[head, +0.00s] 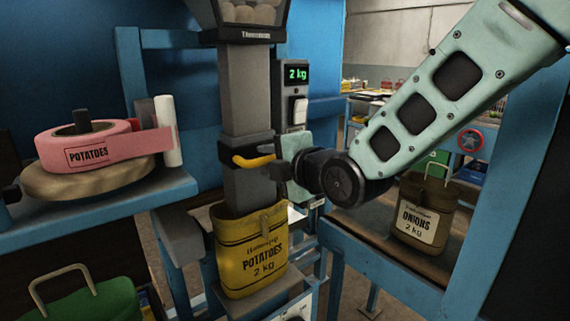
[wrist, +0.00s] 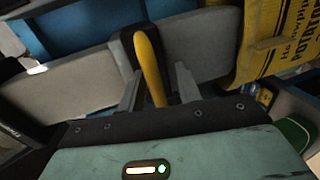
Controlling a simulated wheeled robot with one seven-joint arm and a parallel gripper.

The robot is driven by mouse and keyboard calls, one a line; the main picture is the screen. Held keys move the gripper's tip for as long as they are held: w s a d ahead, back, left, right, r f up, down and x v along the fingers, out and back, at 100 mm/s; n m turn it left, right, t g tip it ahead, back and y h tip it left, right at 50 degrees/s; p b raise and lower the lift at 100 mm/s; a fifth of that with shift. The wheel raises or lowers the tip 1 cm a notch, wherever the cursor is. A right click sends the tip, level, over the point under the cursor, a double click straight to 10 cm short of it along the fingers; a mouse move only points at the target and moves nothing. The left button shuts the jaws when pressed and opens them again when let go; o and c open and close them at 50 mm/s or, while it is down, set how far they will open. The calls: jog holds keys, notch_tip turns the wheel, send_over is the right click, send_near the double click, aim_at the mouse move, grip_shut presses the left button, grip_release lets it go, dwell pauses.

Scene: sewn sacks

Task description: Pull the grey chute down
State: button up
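The grey chute (head: 247,95) hangs upright under a hopper, and a dark collar on it carries a yellow handle (head: 253,160). Its lower end meets the mouth of the yellow potato sack (head: 252,255); how far it reaches inside is hidden. In the wrist view the chute (wrist: 205,38) lies sideways, with the sack (wrist: 272,40) at its right end. My gripper (wrist: 157,88) is open, with the yellow handle (wrist: 150,62) between its fingers and visible gaps on both sides. In the head view my gripper (head: 283,170) is at the handle's right end.
A scale display (head: 297,73) reading 2 kg stands right of the chute. A pink potato label roll (head: 85,148) sits on the blue left shelf. An onion sack (head: 424,212) stands at right behind my arm. A green bag (head: 90,300) is at lower left.

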jog(key=b+v, duration=0.4)
jog(key=v, duration=1.3)
jog(key=shift+s, duration=0.1)
jog(key=s+f+m+g+h, duration=0.2)
jog(key=s+f+m+g, duration=0.15)
jog(key=f, duration=0.35)
jog(key=s+f+m+g+h, duration=0.2)
jog(key=s+f+m+g, duration=0.1)
jog(key=f+m, duration=0.3)
jog(key=s+d+f+m+g+h, duration=0.4)
jog(key=s+f+m+g, duration=0.2)
jog(key=s, duration=0.4)
jog(key=shift+s+f+m, duration=0.4)
jog(key=shift+f+m, duration=0.25)
jog(key=shift+m, duration=0.2)
jog(key=shift+a+g, duration=0.1)
jog(key=shift+g, duration=0.15)
